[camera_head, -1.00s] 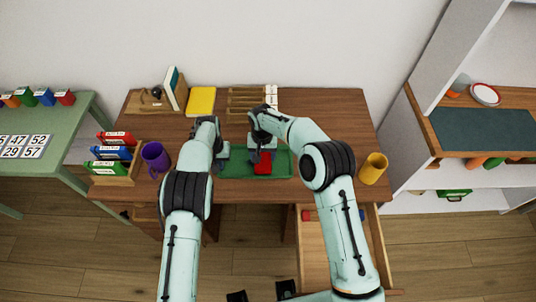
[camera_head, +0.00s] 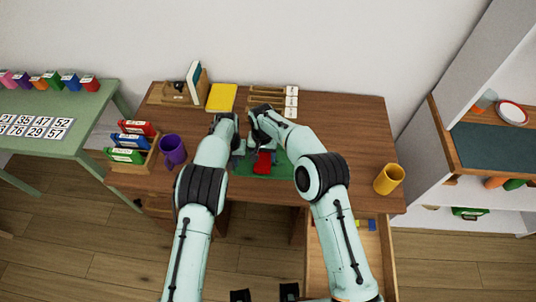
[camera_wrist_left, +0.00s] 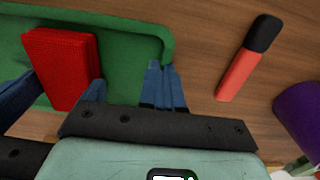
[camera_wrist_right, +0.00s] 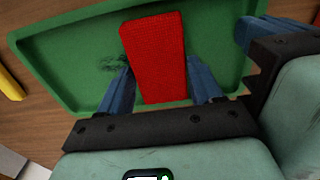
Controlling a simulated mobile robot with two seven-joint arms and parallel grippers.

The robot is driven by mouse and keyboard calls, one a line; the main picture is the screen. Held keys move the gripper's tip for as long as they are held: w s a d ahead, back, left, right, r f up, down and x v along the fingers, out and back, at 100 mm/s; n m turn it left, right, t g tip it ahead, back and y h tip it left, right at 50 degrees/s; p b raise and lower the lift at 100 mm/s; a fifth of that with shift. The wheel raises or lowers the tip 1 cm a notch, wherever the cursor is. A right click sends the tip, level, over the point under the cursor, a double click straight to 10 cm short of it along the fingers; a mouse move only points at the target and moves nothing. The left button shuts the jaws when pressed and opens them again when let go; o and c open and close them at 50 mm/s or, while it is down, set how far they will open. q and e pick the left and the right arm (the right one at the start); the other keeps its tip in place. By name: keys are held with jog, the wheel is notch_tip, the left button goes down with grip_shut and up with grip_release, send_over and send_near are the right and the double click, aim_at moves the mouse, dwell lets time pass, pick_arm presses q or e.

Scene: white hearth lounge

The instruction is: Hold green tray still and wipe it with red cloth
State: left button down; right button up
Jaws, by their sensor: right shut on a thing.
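The green tray (camera_head: 250,170) lies flat near the table's front edge, partly hidden by my arms. A dark smudge (camera_wrist_right: 112,63) shows on its floor in the right wrist view. The red cloth (camera_head: 263,163), a thick folded pad, is on the tray. It also shows in both wrist views (camera_wrist_left: 62,65) (camera_wrist_right: 157,52). My right gripper (camera_wrist_right: 160,85) is shut on the red cloth, one finger on each side. My left gripper (camera_wrist_left: 163,70) has its fingers together at the tray's end rim; whether they pinch the rim is unclear. It also shows in the right wrist view (camera_wrist_right: 258,35).
A purple mug (camera_head: 173,150) and a rack of coloured boxes (camera_head: 133,145) stand left of the tray. A red marker with a black cap (camera_wrist_left: 247,58) lies beside the tray. A yellow cup (camera_head: 389,179) stands right. An open drawer (camera_head: 320,260) juts out below.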

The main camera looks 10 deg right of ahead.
jog(key=shift+s+d, duration=0.3)
jog(key=shift+d, duration=1.05)
jog(key=shift+s+d, duration=0.25)
jog(key=shift+d, duration=1.15)
jog(key=shift+s+d, duration=0.3)
jog(key=shift+d, duration=1.05)
pick_arm(q)
jog(key=shift+d+r, duration=0.1)
pick_arm(e)
jog(key=shift+w+a+f, duration=0.1)
jog(key=shift+w+a, duration=0.05)
jog(key=shift+a, duration=0.75)
jog(key=shift+w+a+f, duration=0.1)
jog(key=shift+w+a, duration=0.05)
jog(key=shift+a, duration=0.7)
jog(key=shift+w+a+f, duration=0.1)
jog(key=shift+w+a, duration=0.05)
jog(key=shift+a, duration=0.75)
jog(key=shift+w+a+r, duration=0.1)
jog(key=shift+w+a, duration=0.1)
jog(key=shift+a, duration=0.65)
jog(key=shift+w+a+r, duration=0.1)
jog(key=shift+w+a, duration=0.05)
jog(key=shift+a, duration=0.65)
jog(key=shift+s+d+r, duration=0.1)
jog(key=shift+s+d, duration=0.1)
jog(key=shift+d, duration=0.95)
jog(key=shift+s+d+r, duration=0.1)
jog(key=shift+s+d, duration=0.05)
jog(key=shift+d, duration=0.95)
